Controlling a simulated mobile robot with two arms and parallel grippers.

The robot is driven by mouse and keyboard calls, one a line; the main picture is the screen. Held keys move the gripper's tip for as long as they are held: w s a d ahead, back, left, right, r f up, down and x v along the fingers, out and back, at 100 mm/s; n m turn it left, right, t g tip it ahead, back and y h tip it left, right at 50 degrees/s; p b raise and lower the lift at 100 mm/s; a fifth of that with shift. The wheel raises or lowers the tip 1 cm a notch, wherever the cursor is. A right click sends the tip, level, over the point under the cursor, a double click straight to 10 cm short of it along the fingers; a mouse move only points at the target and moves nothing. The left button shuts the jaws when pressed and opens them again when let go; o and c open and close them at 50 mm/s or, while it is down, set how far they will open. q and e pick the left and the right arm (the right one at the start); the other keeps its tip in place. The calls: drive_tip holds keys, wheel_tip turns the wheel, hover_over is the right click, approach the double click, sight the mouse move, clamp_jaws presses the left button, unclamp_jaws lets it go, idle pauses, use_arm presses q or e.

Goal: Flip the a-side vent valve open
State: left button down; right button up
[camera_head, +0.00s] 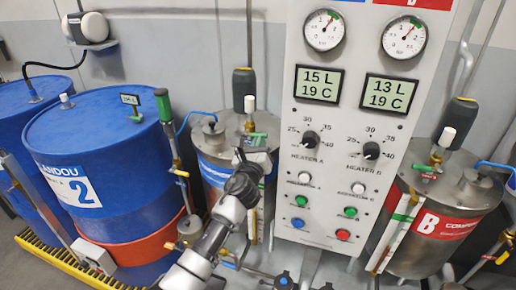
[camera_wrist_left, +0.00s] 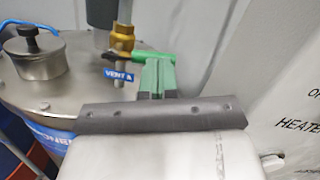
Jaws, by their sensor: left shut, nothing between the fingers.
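The a-side vent valve (camera_wrist_left: 122,46) is a brass fitting on the lid of the A tank, with a blue "VENT A" tag (camera_wrist_left: 118,75) below it. Its green lever (camera_wrist_left: 148,57) points right, roughly level, in the left wrist view. In the head view the valve (camera_head: 249,124) stands under a white cap. My left gripper (camera_head: 250,150) is shut and empty right by the valve. Its green fingertips (camera_wrist_left: 158,68) appear just in front of the lever and overlap it in the left wrist view; I cannot tell whether they touch. My right gripper is not in view.
The grey control panel (camera_head: 340,130) stands close on the right. The A tank (camera_head: 215,150) has a black-knobbed lid fitting (camera_wrist_left: 35,50) left of the valve. Blue drums (camera_head: 100,135) stand at left. The B tank (camera_head: 425,250) is at right.

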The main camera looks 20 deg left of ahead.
use_arm(q)
drive_tip(key=shift+a+r+n+g+y+p, duration=0.3)
drive_tip(key=shift+r+n+p, duration=0.4)
drive_tip(key=shift+n, duration=1.2)
drive_tip(key=shift+a+r+n+g+y+p, duration=0.35)
drive_tip(key=shift+r+n+p, duration=0.4)
drive_tip(key=shift+n, duration=1.15)
drive_tip(key=shift+a+r+n+g+y+p, duration=0.15)
drive_tip(key=shift+a+r+n+y+p, duration=0.4)
drive_tip(key=shift+n, duration=1.35)
drive_tip(key=shift+d+r+n+p, duration=0.1)
drive_tip(key=shift+r+n+p, duration=0.25)
drive_tip(key=shift+n, duration=0.15)
drive_tip(key=shift+a+r+n+g+p, duration=0.15)
drive_tip(key=shift+a+n+p, duration=0.15)
drive_tip(key=shift+n, duration=0.3)
drive_tip(key=shift+a+r+n+g+p, duration=0.15)
drive_tip(key=shift+n+p, duration=0.25)
drive_tip(key=shift+n, duration=0.2)
drive_tip(key=shift+f, duration=0.2)
